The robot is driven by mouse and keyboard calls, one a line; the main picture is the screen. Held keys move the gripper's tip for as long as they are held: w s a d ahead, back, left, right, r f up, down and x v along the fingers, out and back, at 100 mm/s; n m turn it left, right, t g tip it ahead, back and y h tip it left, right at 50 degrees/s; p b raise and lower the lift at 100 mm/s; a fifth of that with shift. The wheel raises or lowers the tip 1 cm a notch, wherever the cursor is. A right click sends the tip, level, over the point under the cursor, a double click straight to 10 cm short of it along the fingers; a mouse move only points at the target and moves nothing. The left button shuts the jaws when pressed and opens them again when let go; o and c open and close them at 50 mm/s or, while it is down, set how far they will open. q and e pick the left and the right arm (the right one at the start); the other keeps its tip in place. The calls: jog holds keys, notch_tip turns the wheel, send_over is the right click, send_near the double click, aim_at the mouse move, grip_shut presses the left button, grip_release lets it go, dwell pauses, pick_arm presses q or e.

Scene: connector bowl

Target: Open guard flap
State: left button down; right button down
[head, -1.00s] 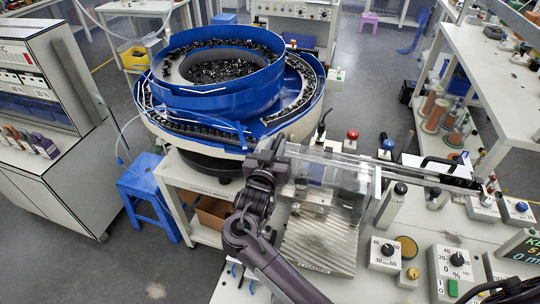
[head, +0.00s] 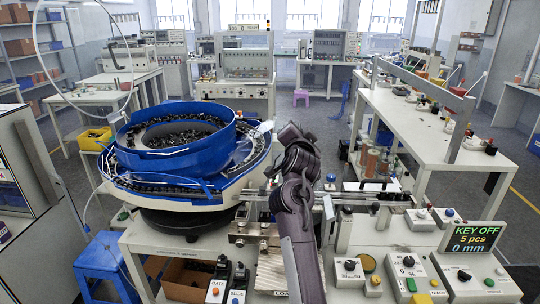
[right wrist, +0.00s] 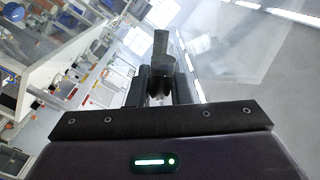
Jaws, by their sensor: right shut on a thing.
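The guard flap (right wrist: 222,42) is a clear panel, seen in the right wrist view as a faint sheet to the right of its dark handle (right wrist: 160,48). My right gripper (right wrist: 158,97) is shut on that handle. In the head view my right arm rises from the bottom middle and hides the gripper and most of the flap. The flap looks raised off the feed track, but its exact angle cannot be told. My left gripper is not in view.
A blue bowl feeder (head: 175,160) full of small dark parts stands left of my arm. A control panel with knobs and a display (head: 475,238) reading KEY OFF lies to the right. A blue stool (head: 100,255) stands at the lower left.

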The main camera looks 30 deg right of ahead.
jog(key=s+d+r+m+b, duration=0.1)
jog(key=s+d+m+b, duration=0.7)
jog(key=d, duration=0.8)
jog(key=shift+s+d+b, duration=0.35)
jog(key=shift+s+b, duration=1.2)
jog(key=shift+s, duration=0.1)
jog(key=c, duration=1.6)
grip_release()
jog(key=shift+o, duration=1.2)
jog(key=shift+w+d+f, duration=0.15)
jog(key=shift+w+f, duration=0.05)
jog(key=shift+w, duration=0.05)
jog(key=shift+s, duration=0.1)
jog(key=b+v, duration=0.1)
jog(key=v, duration=0.6)
jog(key=shift+s+a+b, duration=0.25)
jog(key=shift+b, duration=0.15)
